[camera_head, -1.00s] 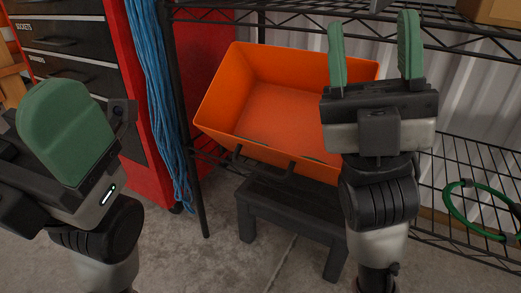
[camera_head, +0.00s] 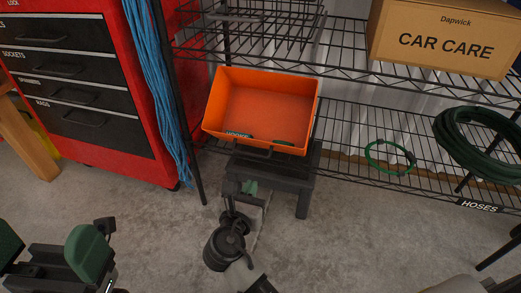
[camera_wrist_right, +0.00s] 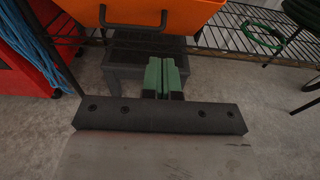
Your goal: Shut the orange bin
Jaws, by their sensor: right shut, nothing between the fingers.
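The orange bin (camera_head: 213,127) sits at the lower shelf, open at the top and tilted toward me, with its front edge out over a dark stool. A dark handle (camera_head: 254,153) is on its front, and small dark items lie inside. My right gripper (camera_head: 249,187) is shut and empty, low in front of the stool and below the bin's handle. In the right wrist view its green fingers (camera_wrist_right: 166,75) are together, with the orange bin (camera_wrist_right: 150,14) beyond them, apart from them. My left gripper (camera_head: 47,248) is open and empty at the lower left, away from the bin.
The dark stool (camera_head: 300,185) stands under the bin. A red tool chest (camera_head: 110,150) and blue rope (camera_head: 160,85) are at left. Wire shelves hold a cardboard box (camera_head: 445,40) and green hoses (camera_head: 480,145). The concrete floor (camera_head: 355,230) at front right is clear.

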